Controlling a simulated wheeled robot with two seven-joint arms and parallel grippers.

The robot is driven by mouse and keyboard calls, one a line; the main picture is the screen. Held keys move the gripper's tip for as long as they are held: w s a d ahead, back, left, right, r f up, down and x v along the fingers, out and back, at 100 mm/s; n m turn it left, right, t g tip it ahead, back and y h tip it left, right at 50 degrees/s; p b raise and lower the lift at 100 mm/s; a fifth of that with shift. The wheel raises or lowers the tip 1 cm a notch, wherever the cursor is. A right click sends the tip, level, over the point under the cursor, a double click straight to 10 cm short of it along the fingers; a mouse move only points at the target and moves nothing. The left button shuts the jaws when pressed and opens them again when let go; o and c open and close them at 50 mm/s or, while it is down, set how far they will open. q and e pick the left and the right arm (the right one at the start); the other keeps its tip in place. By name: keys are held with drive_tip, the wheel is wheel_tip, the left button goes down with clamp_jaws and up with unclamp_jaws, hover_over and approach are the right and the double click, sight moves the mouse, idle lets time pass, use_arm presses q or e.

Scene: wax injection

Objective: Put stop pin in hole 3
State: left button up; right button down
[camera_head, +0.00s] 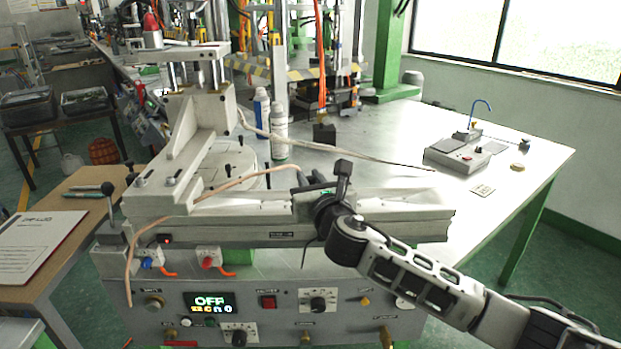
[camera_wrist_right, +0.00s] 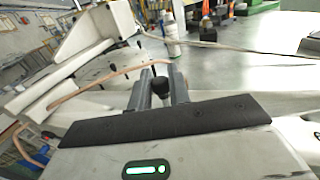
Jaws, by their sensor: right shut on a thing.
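My right gripper (camera_head: 307,182) is over the front of the wax injection machine, with its fingers pointing toward the round plate (camera_head: 226,165). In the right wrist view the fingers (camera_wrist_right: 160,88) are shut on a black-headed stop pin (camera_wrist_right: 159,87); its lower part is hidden. Other thin dark pins stand upright on the plate, one at its back (camera_head: 240,140) and one at its right side (camera_head: 267,170). The hole numbers are too small to read, and I cannot tell which hole is hole 3. My left gripper is not in view.
The machine's press column (camera_head: 200,125) rises left of the plate. A copper-coloured hose (camera_head: 225,183) crosses in front of it. The steel table (camera_head: 390,130) is mostly clear, with a small grey device (camera_head: 458,153) at right.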

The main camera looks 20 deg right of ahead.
drive_tip(key=shift+f, duration=0.2)
drive_tip(key=c, duration=1.2)
unclamp_jaws()
drive_tip(key=shift+c, duration=0.2)
drive_tip(key=s+b, duration=0.1)
drive_tip(key=s, duration=1.5)
